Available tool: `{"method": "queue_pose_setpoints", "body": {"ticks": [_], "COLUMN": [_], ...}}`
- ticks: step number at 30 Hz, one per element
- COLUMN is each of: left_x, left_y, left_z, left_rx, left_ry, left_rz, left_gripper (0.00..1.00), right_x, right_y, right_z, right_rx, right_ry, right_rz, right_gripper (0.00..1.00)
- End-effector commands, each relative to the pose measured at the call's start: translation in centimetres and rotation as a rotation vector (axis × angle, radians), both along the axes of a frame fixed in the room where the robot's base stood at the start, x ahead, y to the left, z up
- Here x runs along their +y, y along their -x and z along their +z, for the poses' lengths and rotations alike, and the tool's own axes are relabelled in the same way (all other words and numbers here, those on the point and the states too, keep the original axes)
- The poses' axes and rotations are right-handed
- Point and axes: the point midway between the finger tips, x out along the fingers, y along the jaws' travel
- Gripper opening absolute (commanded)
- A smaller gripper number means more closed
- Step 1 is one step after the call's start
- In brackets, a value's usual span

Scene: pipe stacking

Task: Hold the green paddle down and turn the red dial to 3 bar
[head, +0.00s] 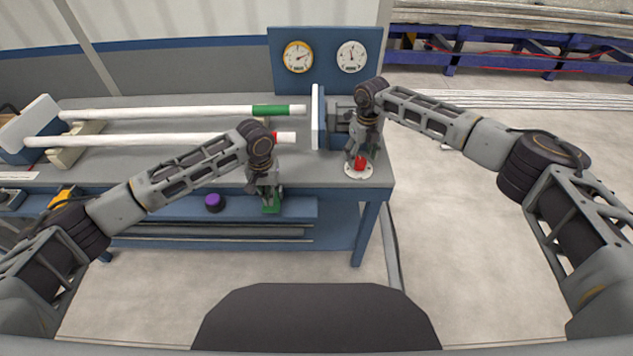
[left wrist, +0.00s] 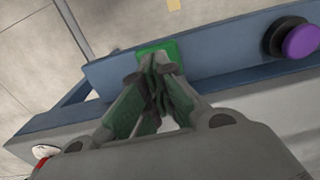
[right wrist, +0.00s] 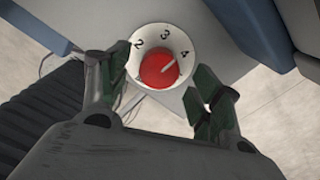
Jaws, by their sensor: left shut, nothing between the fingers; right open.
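The green paddle (head: 271,206) is on the bench's front rail. In the left wrist view the paddle (left wrist: 170,47) lies just beyond the fingertips of my left gripper (left wrist: 160,62), which is shut and empty. The fingertips overlap the paddle; I cannot tell how firmly they press. The red dial (right wrist: 157,72) sits on a white plate (right wrist: 184,40) marked 2, 3 and 4. Its white mark points up-right, close to the 4. My right gripper (right wrist: 162,85) is open above the dial, one finger on each side. In the head view the dial (head: 360,162) is partly hidden by this gripper.
A purple button (head: 214,202) is left of the paddle on the rail. Two gauges, one yellow-rimmed (head: 298,57) and one white (head: 352,57), stand on a blue board behind the bench. White pipes with green (head: 272,111) and red (head: 285,137) ends lie on the bench.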

Motion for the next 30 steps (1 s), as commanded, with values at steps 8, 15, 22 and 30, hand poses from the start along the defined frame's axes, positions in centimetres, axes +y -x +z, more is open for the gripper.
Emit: {"method": "queue_pose_setpoints", "body": {"ticks": [8, 15, 22, 30], "left_x": [0.00, 0.00, 0.00, 0.00], "left_y": [0.00, 0.00, 0.00, 0.00], "left_z": [0.00, 0.00, 0.00, 0.00], "left_rx": [0.000, 0.000, 0.000, 0.000], "left_ry": [0.000, 0.000, 0.000, 0.000], "left_rz": [0.000, 0.000, 0.000, 0.000], "left_gripper": [0.00, 0.00, 0.00, 0.00], "right_x": [0.01, 0.00, 0.00, -0.01], "right_y": [0.00, 0.00, 0.01, 0.00], "right_z": [0.00, -0.01, -0.01, -0.02], "right_rx": [0.000, 0.000, 0.000, 0.000], "right_ry": [0.000, 0.000, 0.001, 0.001], "right_rz": [-0.040, -0.050, -0.153, -0.310], "right_gripper": [0.64, 0.64, 0.64, 0.64]}}
